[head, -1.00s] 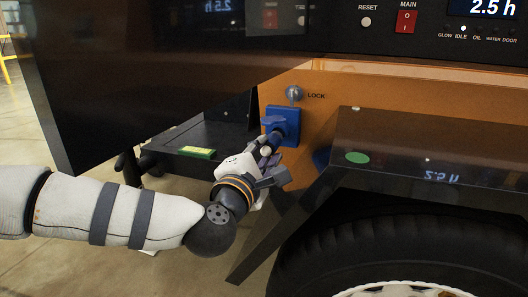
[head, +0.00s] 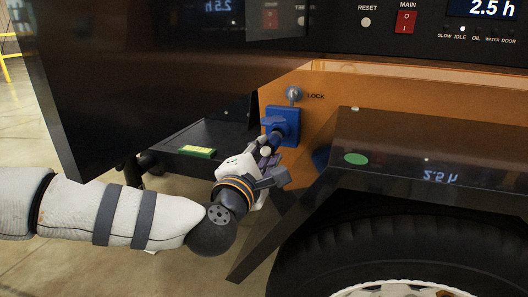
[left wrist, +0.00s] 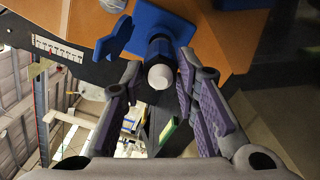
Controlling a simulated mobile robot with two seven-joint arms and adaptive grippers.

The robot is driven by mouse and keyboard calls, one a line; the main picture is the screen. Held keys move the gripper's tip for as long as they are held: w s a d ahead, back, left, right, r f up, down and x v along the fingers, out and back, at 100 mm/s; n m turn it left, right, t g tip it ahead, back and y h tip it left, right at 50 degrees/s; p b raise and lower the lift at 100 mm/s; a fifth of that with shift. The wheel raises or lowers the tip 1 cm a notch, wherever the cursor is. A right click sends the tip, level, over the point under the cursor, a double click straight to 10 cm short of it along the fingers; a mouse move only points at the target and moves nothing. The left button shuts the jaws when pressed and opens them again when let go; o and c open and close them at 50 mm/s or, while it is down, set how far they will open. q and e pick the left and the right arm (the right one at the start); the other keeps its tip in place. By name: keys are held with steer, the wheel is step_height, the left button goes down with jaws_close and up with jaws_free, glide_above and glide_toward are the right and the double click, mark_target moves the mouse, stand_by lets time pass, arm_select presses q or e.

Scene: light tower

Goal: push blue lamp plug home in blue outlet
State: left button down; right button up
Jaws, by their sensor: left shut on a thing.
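The blue outlet (head: 291,119) is mounted on the orange panel below the lock, and its square blue plate (left wrist: 178,14) shows at the top of the left wrist view. The blue lamp plug (head: 276,138) is at the outlet's front; how deep it sits is hard to tell. In the left wrist view its dark body with a pale round end (left wrist: 160,76) points toward the camera. My left gripper (head: 268,158) is shut on the plug, with a finger on either side of it. A blue flap (left wrist: 115,38) stands beside the plug. My right gripper is not seen.
A dark hanging panel (head: 130,80) fills the upper left. A dark fender (head: 430,150) with a green dot lies right of the outlet, above a tyre (head: 430,245). A black box with a green label (head: 197,152) is left of the gripper.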

arm_select(q)
steer(key=shift+b+x, duration=0.65)
steer(key=shift+x, duration=0.85)
steer(key=shift+r, duration=0.1)
steer(key=shift+w, duration=0.1)
stand_by(0.5)
steer(key=c, duration=1.2)
jaws_free()
